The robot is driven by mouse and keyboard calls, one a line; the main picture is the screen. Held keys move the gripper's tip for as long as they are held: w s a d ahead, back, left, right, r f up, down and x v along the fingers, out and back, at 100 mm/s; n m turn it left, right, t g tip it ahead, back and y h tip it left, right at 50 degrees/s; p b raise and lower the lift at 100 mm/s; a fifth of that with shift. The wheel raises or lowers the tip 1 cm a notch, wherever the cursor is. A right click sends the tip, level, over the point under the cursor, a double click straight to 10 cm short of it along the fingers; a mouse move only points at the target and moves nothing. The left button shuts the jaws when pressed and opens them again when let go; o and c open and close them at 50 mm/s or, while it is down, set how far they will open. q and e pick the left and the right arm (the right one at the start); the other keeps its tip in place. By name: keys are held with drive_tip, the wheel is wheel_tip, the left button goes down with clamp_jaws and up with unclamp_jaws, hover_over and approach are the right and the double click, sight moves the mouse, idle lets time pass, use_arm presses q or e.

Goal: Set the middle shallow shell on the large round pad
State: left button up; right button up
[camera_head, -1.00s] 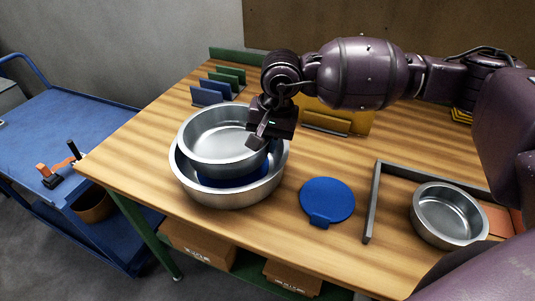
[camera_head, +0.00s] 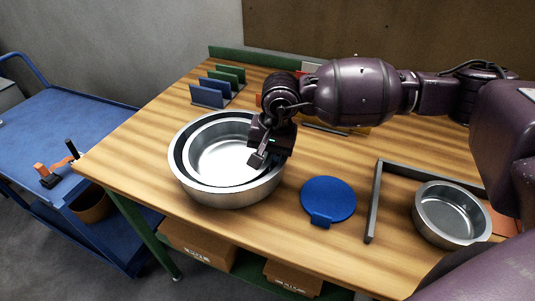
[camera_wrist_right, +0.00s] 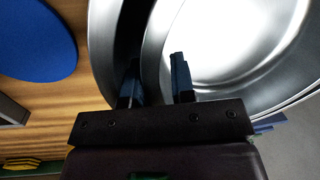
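The middle shallow shell (camera_head: 222,155), a silver metal bowl, sits down inside the larger silver shell (camera_head: 225,197), its rim roughly level with the larger rim. The blue pad seen earlier under it is hidden now. My right gripper (camera_head: 257,160) is at the right side of the middle shell's rim. In the right wrist view the two fingers (camera_wrist_right: 156,75) stand apart, one on each side of the middle shell's rim (camera_wrist_right: 153,45), with a gap visible. My left gripper is not in view.
A blue round disc with a tab (camera_head: 328,200) lies right of the shells. A small silver shell (camera_head: 452,214) stands inside a grey corner frame (camera_head: 372,205). A rack with upright plates (camera_head: 215,90) is at the back left. A blue cart (camera_head: 75,140) stands left.

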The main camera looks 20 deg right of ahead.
drive_tip(key=shift+r, duration=0.1)
drive_tip(key=shift+r+p, duration=0.3)
drive_tip(key=shift+r, duration=0.15)
wheel_tip(320, 180, up, 12)
drive_tip(key=s+d, duration=0.1)
drive_tip(key=shift+d+f, duration=0.2)
drive_tip(key=shift+d, duration=0.05)
idle(0.3)
